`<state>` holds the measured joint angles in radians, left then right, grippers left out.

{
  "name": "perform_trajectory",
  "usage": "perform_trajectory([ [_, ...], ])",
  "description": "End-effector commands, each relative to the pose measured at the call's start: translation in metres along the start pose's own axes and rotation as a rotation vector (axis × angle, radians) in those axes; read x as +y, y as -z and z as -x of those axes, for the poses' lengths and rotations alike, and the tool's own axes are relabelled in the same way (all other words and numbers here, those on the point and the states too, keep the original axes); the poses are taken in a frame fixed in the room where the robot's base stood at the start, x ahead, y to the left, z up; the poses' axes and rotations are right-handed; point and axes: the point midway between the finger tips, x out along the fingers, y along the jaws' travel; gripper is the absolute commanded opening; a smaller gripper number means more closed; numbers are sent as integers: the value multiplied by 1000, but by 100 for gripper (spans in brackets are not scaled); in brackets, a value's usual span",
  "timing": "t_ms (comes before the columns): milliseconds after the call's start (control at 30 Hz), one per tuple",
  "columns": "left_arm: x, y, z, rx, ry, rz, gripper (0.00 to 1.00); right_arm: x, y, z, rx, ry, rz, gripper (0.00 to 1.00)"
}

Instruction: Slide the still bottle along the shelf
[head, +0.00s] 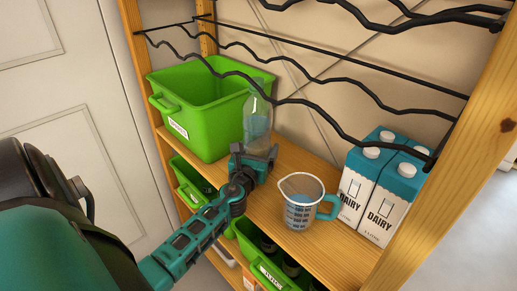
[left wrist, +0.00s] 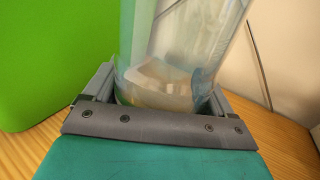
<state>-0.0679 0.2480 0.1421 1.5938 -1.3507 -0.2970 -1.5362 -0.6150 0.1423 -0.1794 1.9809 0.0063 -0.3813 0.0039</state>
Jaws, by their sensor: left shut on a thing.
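The clear still bottle (head: 257,122) stands on the wooden shelf (head: 297,158), just right of the large green bin. My left gripper (head: 252,165) is shut around the bottle's lower part. In the left wrist view the bottle (left wrist: 180,50) rises between the two fingers of my gripper (left wrist: 165,100) and looks slightly tilted; its base is hidden behind the gripper. My right gripper is in neither view.
The large green bin (head: 205,135) is close on the bottle's left. A measuring jug (head: 300,205) with a blue handle stands to the right, near the front edge. Dairy cartons (head: 378,195) stand at the right end. Black wavy wires cross above the shelf. Smaller green bins (head: 248,238) sit below.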

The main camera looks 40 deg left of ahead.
Motion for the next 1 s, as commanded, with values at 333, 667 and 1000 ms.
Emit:
perform_trajectory([
  [333, -1, 0, -1, 1, 0, 1, 21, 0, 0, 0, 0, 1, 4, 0],
  [667, -10, 1, -14, 1, 0, 1, 21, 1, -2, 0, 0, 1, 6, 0],
  [1000, -20, 0, -28, 0, 1, 2, 21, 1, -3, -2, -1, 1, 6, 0],
])
